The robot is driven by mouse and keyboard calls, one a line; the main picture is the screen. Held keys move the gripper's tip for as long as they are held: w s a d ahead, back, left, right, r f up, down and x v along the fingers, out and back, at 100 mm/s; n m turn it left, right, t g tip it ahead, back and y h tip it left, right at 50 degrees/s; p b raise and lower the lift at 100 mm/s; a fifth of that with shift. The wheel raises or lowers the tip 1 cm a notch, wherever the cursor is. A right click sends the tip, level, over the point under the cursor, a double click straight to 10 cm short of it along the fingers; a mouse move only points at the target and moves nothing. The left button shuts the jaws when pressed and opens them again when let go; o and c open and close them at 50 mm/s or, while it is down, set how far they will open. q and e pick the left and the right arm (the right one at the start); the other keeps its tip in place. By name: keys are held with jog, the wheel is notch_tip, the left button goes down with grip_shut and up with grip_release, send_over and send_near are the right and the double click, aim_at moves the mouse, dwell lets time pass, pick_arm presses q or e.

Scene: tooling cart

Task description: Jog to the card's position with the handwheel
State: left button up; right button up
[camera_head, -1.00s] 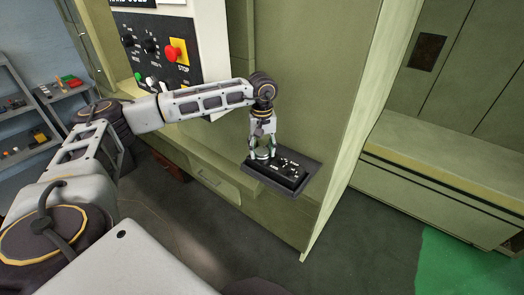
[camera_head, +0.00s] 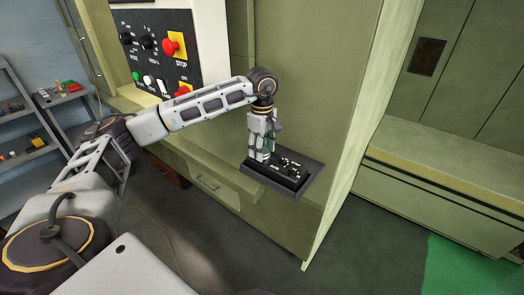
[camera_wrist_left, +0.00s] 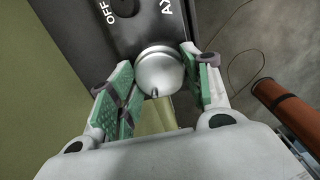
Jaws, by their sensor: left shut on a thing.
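A black control pendant (camera_head: 287,171) with white marks lies on a grey shelf (camera_head: 306,190) on the front of the green machine. My left gripper (camera_head: 261,156) points down at the pendant's left end. In the left wrist view its green-padded fingers (camera_wrist_left: 160,92) are on either side of a silver round knob with a small stub, seemingly the handwheel (camera_wrist_left: 160,70), and are shut on it. The black panel (camera_wrist_left: 150,22) beyond it shows "OFF" and part of a word starting "AX". I see no card that I can read. My right gripper is out of view.
A control panel (camera_head: 150,55) with a red stop button (camera_head: 171,46) on yellow stands behind my left arm. A grey shelf unit (camera_head: 22,122) stands at the far left. A green cabinet (camera_head: 440,190) is at the right. The dark floor between is clear.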

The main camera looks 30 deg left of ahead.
pick_arm(q)
jog(key=shift+n+b, duration=0.35)
jog(key=shift+n, duration=1.05)
jog(key=o, duration=1)
jog(key=shift+o, duration=0.2)
jog(key=shift+r, duration=0.1)
notch_tip(320, 180, up, 12)
jog(key=shift+s, duration=0.1)
dwell(0.5)
